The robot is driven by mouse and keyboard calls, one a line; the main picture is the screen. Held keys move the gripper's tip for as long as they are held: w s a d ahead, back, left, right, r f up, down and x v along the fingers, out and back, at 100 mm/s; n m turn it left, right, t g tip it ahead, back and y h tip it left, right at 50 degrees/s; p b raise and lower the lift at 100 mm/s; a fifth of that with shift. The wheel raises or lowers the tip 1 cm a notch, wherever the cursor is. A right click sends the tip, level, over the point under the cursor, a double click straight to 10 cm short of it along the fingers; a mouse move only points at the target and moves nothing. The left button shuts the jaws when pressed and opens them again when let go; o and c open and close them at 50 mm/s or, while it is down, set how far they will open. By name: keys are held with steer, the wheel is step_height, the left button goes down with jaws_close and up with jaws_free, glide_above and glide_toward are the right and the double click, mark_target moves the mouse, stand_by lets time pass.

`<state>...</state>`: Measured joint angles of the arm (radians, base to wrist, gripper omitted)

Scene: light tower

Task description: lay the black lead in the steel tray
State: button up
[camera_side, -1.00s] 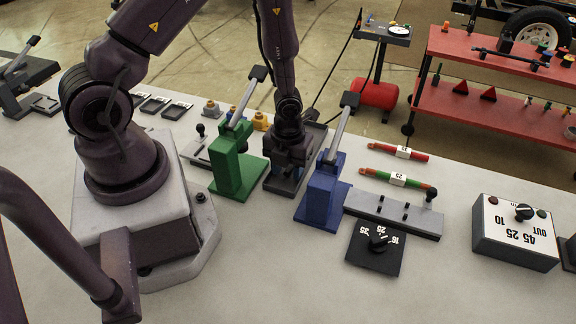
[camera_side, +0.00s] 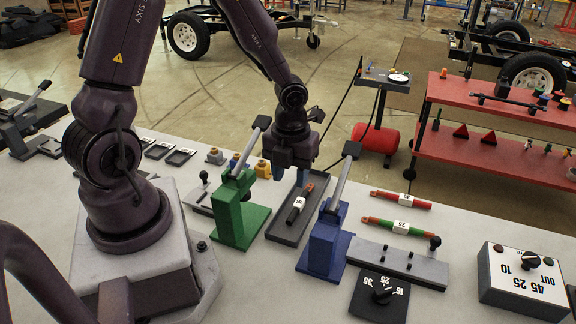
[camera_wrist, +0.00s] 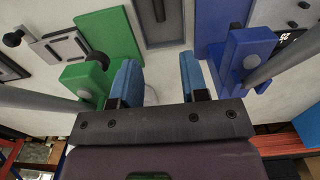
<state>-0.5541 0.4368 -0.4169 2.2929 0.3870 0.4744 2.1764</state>
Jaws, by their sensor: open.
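The black lead (camera_side: 298,205), with a white label and a reddish end, lies lengthwise in the steel tray (camera_side: 284,235), between the green and blue clamps in the side view. In the wrist view the tray (camera_wrist: 178,32) is at the top centre, with only the end of the black lead (camera_wrist: 159,9) showing. My gripper (camera_side: 291,178) is above the tray's far end, clear of the lead. Its blue fingers (camera_wrist: 160,82) are apart with nothing between them.
The green clamp (camera_side: 238,212) and blue clamp (camera_side: 325,240) stand close on either side of the tray, levers raised. A red lead (camera_side: 400,200) and a red-green lead (camera_side: 392,226) lie to the right. Yellow and grey pieces stand behind the green clamp.

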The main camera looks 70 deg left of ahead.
steer(key=s+d+r+n+t, duration=0.1)
steer(key=s+r+n+t, duration=0.1)
steer(key=r+n, duration=0.5)
steer(key=s+d+r+n+t, duration=0.1)
steer(key=s+r+n, duration=0.3)
steer(key=r+n, duration=0.4)
steer(key=s+d+r+n+t, duration=0.2)
steer(key=r+n, duration=0.5)
steer(key=n, duration=0.5)
steer(key=shift+s+d+r+t, duration=0.3)
steer(key=shift+s+d, duration=0.3)
steer(key=shift+s, duration=0.2)
